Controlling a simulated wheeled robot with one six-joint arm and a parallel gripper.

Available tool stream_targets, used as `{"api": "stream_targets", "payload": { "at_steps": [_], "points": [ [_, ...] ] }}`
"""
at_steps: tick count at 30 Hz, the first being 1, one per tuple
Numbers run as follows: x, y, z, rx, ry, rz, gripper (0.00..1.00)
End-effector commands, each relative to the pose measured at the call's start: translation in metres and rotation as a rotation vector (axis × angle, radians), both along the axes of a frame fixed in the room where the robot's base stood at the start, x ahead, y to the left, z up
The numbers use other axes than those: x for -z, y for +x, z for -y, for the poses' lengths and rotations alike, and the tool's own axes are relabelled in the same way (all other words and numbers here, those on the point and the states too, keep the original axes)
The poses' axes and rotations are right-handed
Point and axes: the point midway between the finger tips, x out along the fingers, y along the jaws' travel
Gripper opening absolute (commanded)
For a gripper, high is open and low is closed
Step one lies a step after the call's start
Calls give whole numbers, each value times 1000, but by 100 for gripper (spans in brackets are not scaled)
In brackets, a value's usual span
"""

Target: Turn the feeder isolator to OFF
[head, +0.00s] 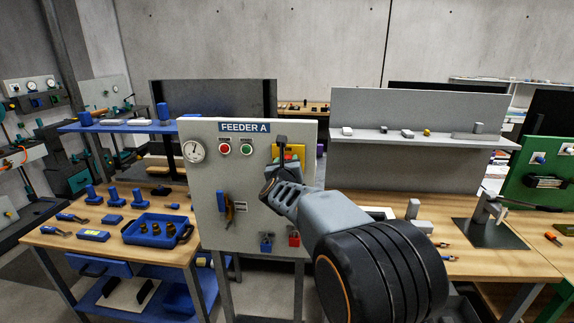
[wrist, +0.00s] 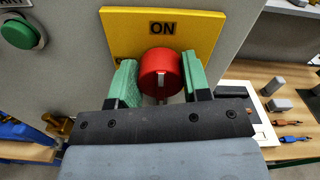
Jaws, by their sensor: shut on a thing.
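The feeder isolator is a red round knob (wrist: 160,68) on a yellow plate (wrist: 205,35) marked ON above it. A pale line on the knob's face runs up and down in the wrist view. My gripper (wrist: 161,84) is shut on the knob, with one green finger pad at its left side and one at its right. In the head view, the yellow plate (head: 298,151) sits on the right part of the grey FEEDER A panel (head: 207,210). My gripper and wrist hide most of the knob there.
Workbenches with tools stand on both sides.

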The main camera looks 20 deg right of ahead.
Motion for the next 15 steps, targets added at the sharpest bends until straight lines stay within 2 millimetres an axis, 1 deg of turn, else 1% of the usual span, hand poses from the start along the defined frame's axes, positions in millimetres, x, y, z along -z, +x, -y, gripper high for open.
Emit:
{"api": "stream_targets", "payload": {
  "at_steps": [5, 15],
  "points": [
    [2, 0, 0, 0, -84, -45, 20],
    [2, 1, -1, 0, -350, -197, 20]
  ]
}}
